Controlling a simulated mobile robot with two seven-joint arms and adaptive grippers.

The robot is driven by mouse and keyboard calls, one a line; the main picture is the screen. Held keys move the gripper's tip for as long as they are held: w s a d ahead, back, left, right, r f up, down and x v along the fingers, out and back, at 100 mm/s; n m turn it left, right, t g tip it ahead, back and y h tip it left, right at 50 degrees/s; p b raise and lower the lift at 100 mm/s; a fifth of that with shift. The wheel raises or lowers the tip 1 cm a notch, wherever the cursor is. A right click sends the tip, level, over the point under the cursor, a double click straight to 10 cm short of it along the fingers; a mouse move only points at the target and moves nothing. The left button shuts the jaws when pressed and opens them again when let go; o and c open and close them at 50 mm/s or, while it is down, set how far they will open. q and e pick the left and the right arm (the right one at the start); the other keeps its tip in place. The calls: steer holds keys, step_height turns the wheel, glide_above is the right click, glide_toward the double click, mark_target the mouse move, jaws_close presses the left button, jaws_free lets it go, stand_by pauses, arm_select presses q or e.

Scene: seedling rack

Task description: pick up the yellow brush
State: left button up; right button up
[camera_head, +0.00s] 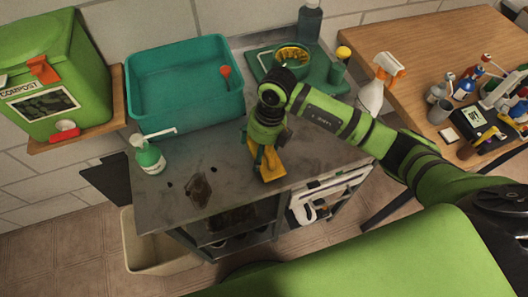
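The yellow brush (271,169) is on the grey metal counter near its front edge, in the head view. My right arm comes in from the right, and its green gripper (258,152) points down right at the brush. The gripper covers part of the brush, and its fingertips are hard to make out against the yellow. I cannot tell whether the fingers are closed on it. My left gripper is not in view.
A teal basin (185,85) stands behind left, with a green pump bottle (149,157) before it. A green tray (262,61) and a white spray bottle (372,96) are behind the arm. A dark stain (199,190) marks the front left counter. A wooden table (425,45) stands right.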

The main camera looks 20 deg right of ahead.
steer(key=shift+r, duration=0.45)
steer(key=r, duration=0.1)
steer(key=r+b, duration=0.1)
steer(key=d+r+b, duration=0.1)
steer(key=shift+s+r, duration=0.25)
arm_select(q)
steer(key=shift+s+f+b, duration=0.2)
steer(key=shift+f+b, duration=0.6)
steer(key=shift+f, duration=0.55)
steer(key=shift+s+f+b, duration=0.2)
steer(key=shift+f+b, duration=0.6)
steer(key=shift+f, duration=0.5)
arm_select(e)
steer(key=shift+s+d+r, duration=1.05)
steer(key=shift+d+r, duration=0.05)
steer(key=shift+d, duration=0.35)
steer(key=shift+s+d+r, duration=1.1)
steer(key=shift+d, duration=0.3)
steer(key=shift+s+d+r, duration=1.05)
steer(key=shift+d+r, duration=0.05)
steer(key=shift+d, duration=0.35)
